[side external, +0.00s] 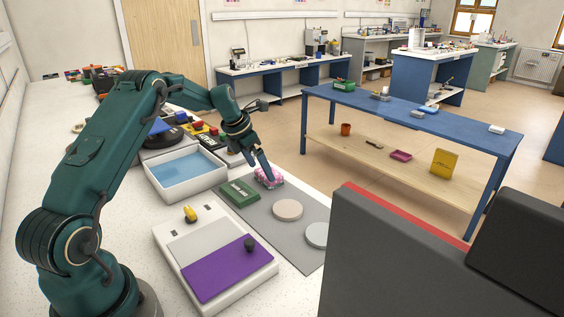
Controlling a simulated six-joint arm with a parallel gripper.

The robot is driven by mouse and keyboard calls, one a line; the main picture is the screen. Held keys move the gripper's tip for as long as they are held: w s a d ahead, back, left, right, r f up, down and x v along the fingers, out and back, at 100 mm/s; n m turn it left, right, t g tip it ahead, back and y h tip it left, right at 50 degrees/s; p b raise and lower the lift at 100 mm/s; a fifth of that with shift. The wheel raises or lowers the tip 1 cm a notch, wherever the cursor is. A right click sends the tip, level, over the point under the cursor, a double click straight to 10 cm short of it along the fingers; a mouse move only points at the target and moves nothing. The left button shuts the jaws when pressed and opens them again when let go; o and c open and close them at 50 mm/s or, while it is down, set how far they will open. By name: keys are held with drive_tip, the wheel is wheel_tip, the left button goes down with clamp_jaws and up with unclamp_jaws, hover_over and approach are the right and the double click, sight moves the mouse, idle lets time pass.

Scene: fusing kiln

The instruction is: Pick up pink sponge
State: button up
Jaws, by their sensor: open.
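The pink sponge (269,178) lies at the far end of the grey mat (303,252) on the white counter. It looks speckled pink and is small in this view. My gripper (264,168) is open and reaches down at the sponge from above and behind. The fingertips are at or very near the sponge's top. I cannot tell whether they touch it or stand on both sides of it. Part of the sponge is hidden by the gripper.
A green box (239,193) sits just left of the sponge. Two round discs, one pinkish (287,209) and one pale grey (317,235), lie nearer. A white tray with blue inside (187,190) and a white-and-purple panel (228,268) stand left. A dark kiln-like block (400,260) fills the right foreground.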

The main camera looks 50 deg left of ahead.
drive_tip(key=shift+x, duration=1.4)
drive_tip(key=shift+c, duration=0.3)
drive_tip(key=c, duration=0.9)
drive_tip(key=shift+r, duration=0.1)
drive_tip(key=shift+r, duration=0.35)
wheel_tip(320, 180, up, 3)
drive_tip(key=shift+r, duration=0.1)
drive_tip(key=s+a+r, duration=0.6)
drive_tip(key=s+r, duration=0.1)
drive_tip(key=s, duration=0.2)
drive_tip(key=shift+s+a, duration=0.2)
drive_tip(key=shift+a, duration=0.2)
